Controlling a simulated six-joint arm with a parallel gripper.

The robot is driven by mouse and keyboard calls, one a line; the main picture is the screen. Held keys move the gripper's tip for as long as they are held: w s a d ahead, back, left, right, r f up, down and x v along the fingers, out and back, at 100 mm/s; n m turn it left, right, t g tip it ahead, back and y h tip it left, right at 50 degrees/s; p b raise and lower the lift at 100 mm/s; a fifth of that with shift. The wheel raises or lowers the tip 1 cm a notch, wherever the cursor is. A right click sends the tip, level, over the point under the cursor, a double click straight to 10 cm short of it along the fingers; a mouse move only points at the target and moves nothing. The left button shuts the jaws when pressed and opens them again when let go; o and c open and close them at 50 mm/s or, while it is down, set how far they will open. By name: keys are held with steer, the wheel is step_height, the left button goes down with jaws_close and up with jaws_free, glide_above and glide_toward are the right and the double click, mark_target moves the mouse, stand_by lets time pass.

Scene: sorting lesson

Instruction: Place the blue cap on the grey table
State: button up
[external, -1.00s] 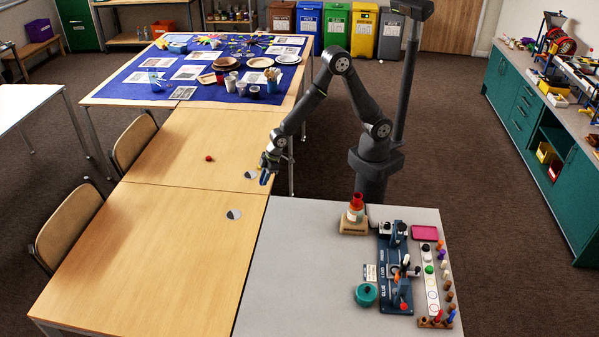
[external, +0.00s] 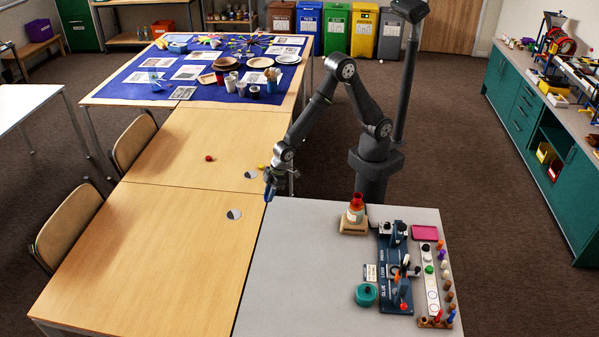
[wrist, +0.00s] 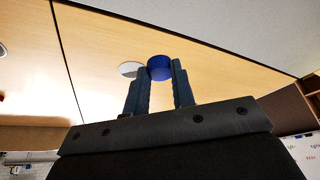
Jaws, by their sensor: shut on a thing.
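My gripper (external: 270,190) is shut on the blue cap. In the wrist view the blue cap (wrist: 160,68) is a short round piece held between the two fingertips (wrist: 160,80). In the external view the cap is only a small dark blue bit at the fingertips. The gripper is in the air near the far left corner of the grey table (external: 300,250), close to the edge of the wooden table. In the wrist view the grey table (wrist: 270,30) shows at the upper right, and wood lies behind the cap.
The wooden table (external: 140,250) holds a red piece (external: 209,158), a yellow piece (external: 262,167) and two round markers (external: 234,214). On the grey table stand a bottle (external: 355,210), a blue fixture (external: 395,290), a teal pot (external: 366,294) and a peg rack. Its left part is bare.

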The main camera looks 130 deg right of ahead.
steer(key=w+d+m+h, duration=0.15)
steer(key=w+d, duration=0.25)
steer(key=d, duration=0.7)
steer(key=w+d+m, duration=0.3)
steer(key=w+d, duration=0.1)
steer(key=d, duration=0.7)
steer(key=s+d+m+g+h, duration=0.15)
steer(key=d+m, duration=0.25)
steer(key=d, duration=1.5)
glide_above(203, 189)
step_height(203, 189, down, 6)
steer(key=shift+a+f, duration=0.15)
steer(key=shift+f, duration=0.9)
steer(key=shift+a+f, duration=0.1)
steer(key=shift+f, duration=0.9)
steer(key=shift+f, duration=0.2)
steer(key=o, duration=1)
steer(key=shift+c, duration=0.2)
